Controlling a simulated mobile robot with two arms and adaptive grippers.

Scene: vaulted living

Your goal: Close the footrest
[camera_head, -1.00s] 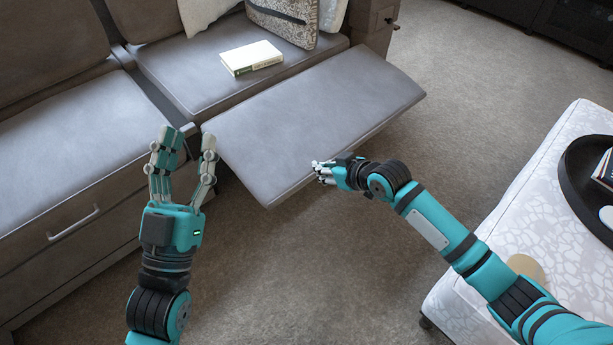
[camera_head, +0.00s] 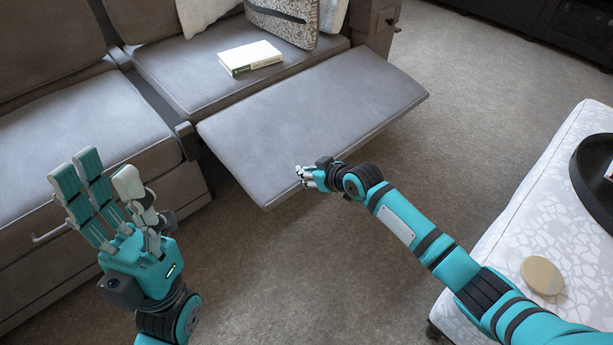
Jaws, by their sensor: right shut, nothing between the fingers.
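The footrest (camera_head: 310,115) is a grey padded panel standing out from the front of the sofa's right seat, roughly level above the carpet. My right gripper (camera_head: 303,176) is shut and empty at the footrest's front edge; whether it touches cannot be told. My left gripper (camera_head: 105,185) is open and empty, fingers pointing up and left, in front of the sofa's left seat and apart from the footrest.
A book (camera_head: 250,58) and a patterned cushion (camera_head: 285,18) lie on the right seat. A white patterned ottoman (camera_head: 510,255) with a dark round tray (camera_head: 585,185) and a round tan disc (camera_head: 542,275) stands at the right. Carpet (camera_head: 330,270) between is clear.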

